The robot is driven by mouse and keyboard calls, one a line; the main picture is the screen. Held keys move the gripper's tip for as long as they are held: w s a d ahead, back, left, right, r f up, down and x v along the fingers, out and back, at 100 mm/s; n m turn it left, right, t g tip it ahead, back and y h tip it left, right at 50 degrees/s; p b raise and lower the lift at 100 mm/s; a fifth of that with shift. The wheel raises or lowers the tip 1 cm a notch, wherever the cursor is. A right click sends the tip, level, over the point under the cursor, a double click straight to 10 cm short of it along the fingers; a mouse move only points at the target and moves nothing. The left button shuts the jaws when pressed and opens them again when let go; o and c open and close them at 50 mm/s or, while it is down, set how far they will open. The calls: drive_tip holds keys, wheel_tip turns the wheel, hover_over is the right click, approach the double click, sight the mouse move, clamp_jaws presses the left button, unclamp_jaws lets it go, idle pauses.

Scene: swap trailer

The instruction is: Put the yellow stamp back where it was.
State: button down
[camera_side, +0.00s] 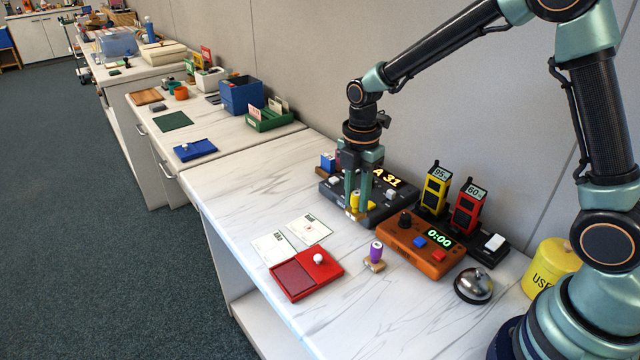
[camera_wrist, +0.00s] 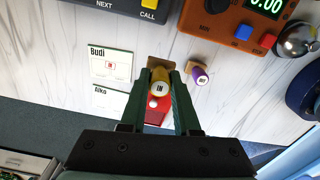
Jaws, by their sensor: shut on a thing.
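My gripper (camera_side: 356,204) points down in front of the black caller box, shut on the yellow stamp (camera_side: 367,201). In the wrist view the yellow stamp (camera_wrist: 160,82) stands between the two fingers, its round marked top facing the camera and its wooden base beyond. I cannot tell whether the base touches the table. A purple stamp (camera_side: 376,252) stands upright on the table, nearer the side camera; it also shows in the wrist view (camera_wrist: 200,75), right of the yellow one. The red ink pad (camera_side: 300,279), lid open, lies left of the purple stamp.
Two cards (camera_side: 310,229) lie behind the red pad. The black caller box (camera_side: 394,207) shows A 31. An orange timer (camera_side: 421,245) reads 0:00, with yellow and red radios (camera_side: 468,210) behind it. A bell (camera_side: 474,285) and yellow bin (camera_side: 552,267) stand right.

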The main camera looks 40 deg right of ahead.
drive_tip(key=shift+f, duration=3.6)
drive_tip(key=shift+f, duration=0.15)
drive_tip(key=c, duration=0.6)
unclamp_jaws()
drive_tip(key=shift+c, duration=0.2)
